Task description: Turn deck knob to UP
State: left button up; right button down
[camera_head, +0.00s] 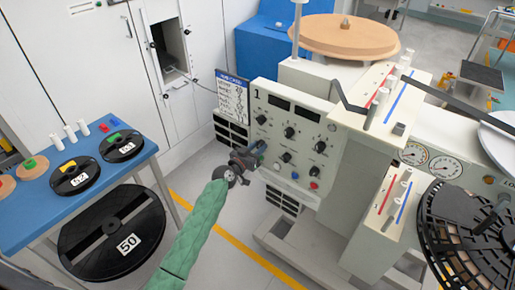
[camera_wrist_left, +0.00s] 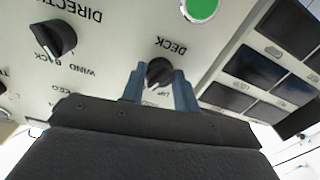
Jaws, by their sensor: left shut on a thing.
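The DECK knob (camera_wrist_left: 158,72) is a small black knob on the light control panel (camera_head: 284,114); the panel and its lettering appear upside down in the left wrist view. My left gripper (camera_wrist_left: 158,88) has its two blue fingers on either side of this knob and is shut on it. In the head view my left gripper (camera_head: 256,153) is at the lower left of the panel and hides the knob. The small lettering by the knob is partly covered and I cannot read the knob's setting. My right gripper is not in view.
The DIRECTION knob (camera_wrist_left: 52,38) and a green button (camera_wrist_left: 202,8) are close by on the panel. A blue table (camera_head: 27,220) with reels stands at the left. A large black reel (camera_head: 470,250) is at the right. Floor beside the yellow line is clear.

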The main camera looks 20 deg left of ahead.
pick_arm(q)
jog(key=shift+n, duration=2.6)
jog(key=n, duration=0.2)
jog(key=shift+n, duration=1.5)
jog(key=shift+n+p, duration=0.3)
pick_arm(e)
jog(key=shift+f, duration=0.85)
pick_arm(q)
jog(key=shift+a, duration=0.1)
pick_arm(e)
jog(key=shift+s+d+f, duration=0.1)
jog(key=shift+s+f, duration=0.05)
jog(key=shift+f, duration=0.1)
